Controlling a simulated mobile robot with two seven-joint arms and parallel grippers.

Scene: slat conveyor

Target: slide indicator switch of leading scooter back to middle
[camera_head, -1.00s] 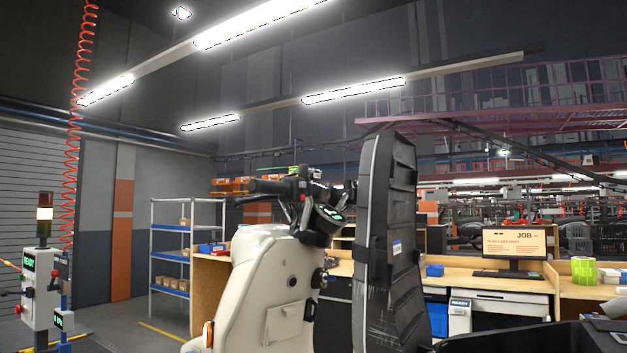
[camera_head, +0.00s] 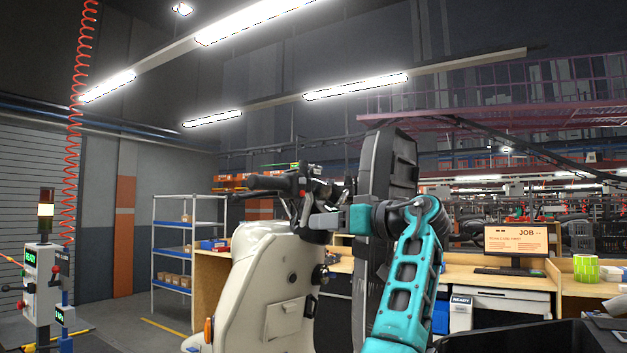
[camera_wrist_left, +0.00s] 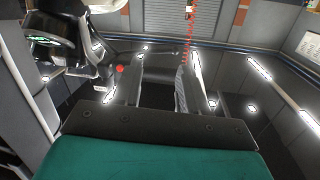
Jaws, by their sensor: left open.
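The cream scooter (camera_head: 255,285) stands upright left of centre in the head view. Its handlebar has a black grip (camera_head: 266,183) pointing left and a dark switch housing (camera_head: 299,181). The indicator switch is too small to make out. My left gripper (camera_head: 314,212) is open, just below and right of the housing; I cannot tell whether it touches. In the left wrist view the two fingers (camera_wrist_left: 157,85) stand apart, with a dark handlebar part beyond them, a red button (camera_wrist_left: 120,68) beside it and the scooter's display (camera_wrist_left: 42,38) at upper left. My right gripper is out of view.
A tall black panel (camera_head: 379,165) stands right behind my left wrist. A wooden bench (camera_head: 335,264) with a monitor (camera_head: 515,240) lies behind. A control post (camera_head: 42,285) with a lamp stands at far left. A shelf rack (camera_head: 173,235) stands behind the scooter.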

